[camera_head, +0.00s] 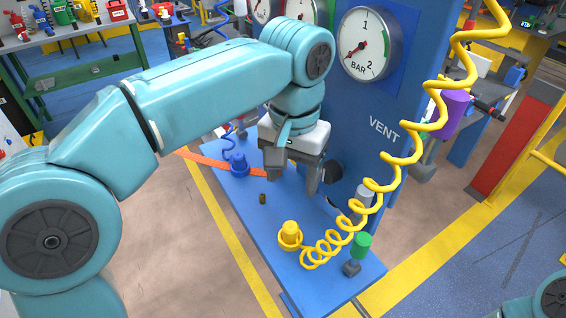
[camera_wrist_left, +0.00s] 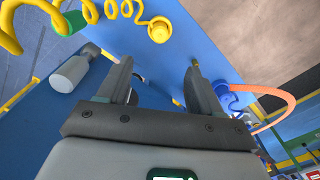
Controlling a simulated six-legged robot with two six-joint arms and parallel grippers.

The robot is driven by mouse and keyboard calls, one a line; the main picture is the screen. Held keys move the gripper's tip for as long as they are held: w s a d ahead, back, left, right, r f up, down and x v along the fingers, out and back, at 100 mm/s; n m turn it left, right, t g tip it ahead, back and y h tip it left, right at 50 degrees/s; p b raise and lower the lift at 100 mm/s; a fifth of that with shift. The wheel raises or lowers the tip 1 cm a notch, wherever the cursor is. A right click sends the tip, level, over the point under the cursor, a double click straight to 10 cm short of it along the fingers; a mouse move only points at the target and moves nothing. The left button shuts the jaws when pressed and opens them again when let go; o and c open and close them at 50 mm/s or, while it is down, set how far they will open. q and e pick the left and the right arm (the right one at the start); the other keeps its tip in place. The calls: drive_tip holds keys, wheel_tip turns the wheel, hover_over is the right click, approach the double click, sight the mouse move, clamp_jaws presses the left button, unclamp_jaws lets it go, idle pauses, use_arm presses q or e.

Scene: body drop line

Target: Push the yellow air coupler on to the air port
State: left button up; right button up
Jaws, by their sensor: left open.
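The yellow air coupler (camera_head: 290,235) stands on the blue shelf, joined to a coiled yellow hose. It also shows in the left wrist view (camera_wrist_left: 158,30), beyond the fingers. My left gripper (camera_head: 293,178) is open and empty above the shelf, close to the blue panel and farther back than the coupler. Its two fingers (camera_wrist_left: 155,82) are spread apart in the wrist view. A dark round fitting (camera_head: 333,172) and a pale grey cylinder (camera_head: 364,195) sit low at the panel; I cannot tell which is the air port. My right gripper is out of view.
A blue coupler (camera_head: 238,163) with an orange hose stands on the shelf's left part. A small dark stub (camera_head: 263,198) is near the middle. A green-topped fitting (camera_head: 361,245) stands at the right edge. The yellow hose (camera_head: 398,160) hangs before the gauge panel (camera_head: 390,105).

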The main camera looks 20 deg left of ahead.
sight(291, 226)
use_arm(q)
wheel_tip(291, 226, down, 16)
drive_tip(key=n, duration=0.9)
drive_tip(key=shift+n, duration=0.4)
drive_tip(key=c, duration=0.8)
drive_tip(key=o, duration=0.8)
drive_tip(key=shift+r, duration=0.1)
